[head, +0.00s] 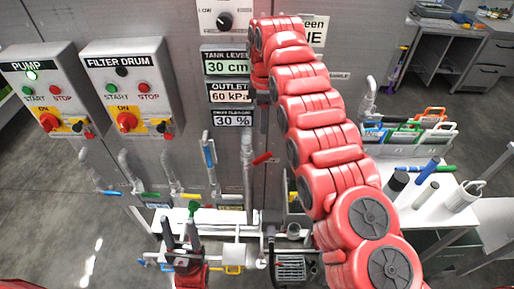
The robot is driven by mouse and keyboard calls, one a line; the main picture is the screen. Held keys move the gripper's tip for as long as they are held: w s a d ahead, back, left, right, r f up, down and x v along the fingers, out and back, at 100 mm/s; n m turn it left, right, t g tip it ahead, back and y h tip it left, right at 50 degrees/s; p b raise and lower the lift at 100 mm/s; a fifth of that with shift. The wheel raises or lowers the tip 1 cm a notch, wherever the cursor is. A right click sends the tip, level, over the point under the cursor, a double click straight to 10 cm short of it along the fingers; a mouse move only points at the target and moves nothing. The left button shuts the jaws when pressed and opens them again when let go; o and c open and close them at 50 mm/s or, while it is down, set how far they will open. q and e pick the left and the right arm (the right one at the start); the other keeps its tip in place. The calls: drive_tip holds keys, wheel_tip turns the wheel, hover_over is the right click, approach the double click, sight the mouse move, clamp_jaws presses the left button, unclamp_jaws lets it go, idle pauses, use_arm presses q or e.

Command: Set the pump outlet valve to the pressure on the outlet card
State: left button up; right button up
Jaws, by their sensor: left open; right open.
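The outlet card (230,93) reads 60 kPa on the grey panel; its right edge is close to my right arm. A red lever (262,158) sits on an upright grey pipe (248,185) below the cards. A blue-handled valve (209,152) is left of it. No label I can read shows which is the pump outlet valve. My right gripper (262,115) is in front of the panel, above the red lever and apart from it; its fingers are small and partly hidden, with nothing seen in them. My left gripper (180,232) is open and empty, low in front of the white pipework.
The pump box (35,88) and filter drum box (130,85) hang at left. Other cards read tank level 30 cm (226,67) and 30 % (233,118). Several coloured valve levers line the pipes below.

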drive_tip(key=b, duration=0.7)
hover_over(263, 155)
drive_tip(key=f, duration=0.6)
drive_tip(key=shift+s+d+f, duration=0.1)
drive_tip(key=shift+s+d, duration=0.05)
drive_tip(key=shift+s, duration=0.05)
drive_tip(key=f, duration=0.2)
drive_tip(key=shift+w+a+f, duration=0.2)
drive_tip(key=shift+f, duration=0.1)
drive_tip(key=f+p, duration=0.2)
drive_tip(key=f, duration=0.1)
drive_tip(key=f+p, duration=0.2)
drive_tip(key=f, duration=0.1)
drive_tip(key=shift+d+f, duration=0.2)
drive_tip(key=shift+f, duration=0.1)
drive_tip(key=shift+s+a+f, duration=0.1)
drive_tip(key=shift+f, duration=0.65)
clamp_jaws()
